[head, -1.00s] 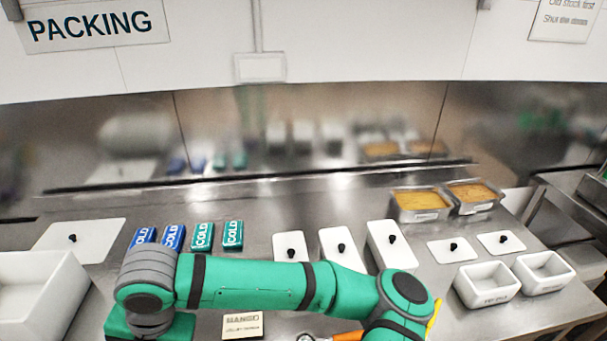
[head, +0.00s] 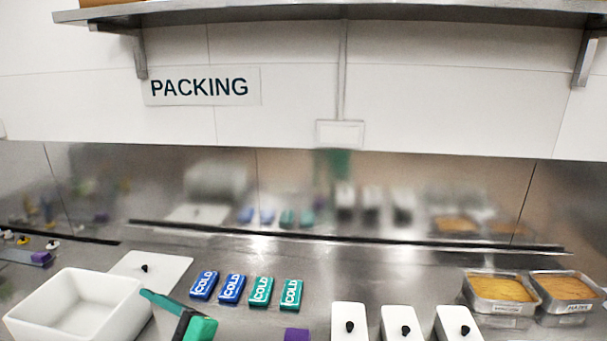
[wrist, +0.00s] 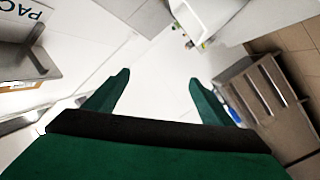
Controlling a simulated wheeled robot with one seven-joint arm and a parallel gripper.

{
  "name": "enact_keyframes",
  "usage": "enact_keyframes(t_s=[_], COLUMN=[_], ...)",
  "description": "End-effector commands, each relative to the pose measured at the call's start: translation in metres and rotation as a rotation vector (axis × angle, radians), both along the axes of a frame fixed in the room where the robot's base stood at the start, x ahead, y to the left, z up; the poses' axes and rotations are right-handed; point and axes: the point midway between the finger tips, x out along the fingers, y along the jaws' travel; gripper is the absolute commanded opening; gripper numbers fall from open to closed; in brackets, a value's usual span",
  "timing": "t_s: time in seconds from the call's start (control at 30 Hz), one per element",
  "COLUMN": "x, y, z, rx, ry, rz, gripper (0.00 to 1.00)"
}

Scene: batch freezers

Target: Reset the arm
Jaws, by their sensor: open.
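My gripper (wrist: 159,78) shows in the wrist view with its two green fingers spread apart and nothing between them. It faces a pale, plain surface that I cannot identify. In the head view, a green and black part of my arm (head: 182,318) reaches in at the bottom left, beside the white bin's right wall. The rest of the arm is out of that view.
A large white bin (head: 90,325) stands at the left, with a white lid (head: 165,268) behind it. Two blue and two green COLD packs (head: 232,289) lie right of it. White lidded containers (head: 350,318) and two metal pans (head: 498,307) stand further right. A shelf (head: 420,12) hangs above.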

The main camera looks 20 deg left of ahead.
Motion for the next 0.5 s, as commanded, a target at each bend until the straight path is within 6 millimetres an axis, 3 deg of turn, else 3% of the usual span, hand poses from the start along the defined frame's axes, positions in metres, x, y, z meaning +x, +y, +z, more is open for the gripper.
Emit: enact_keyframes(t_s=[0.27,0.5], x=[0.045,0.076], y=[-0.037,-0.087], z=[-0.008,-0.044], rx=[0.255,0.429], ry=[0.262,0.457], rz=[-0.237,-0.457], gripper=[0.77,0.77])
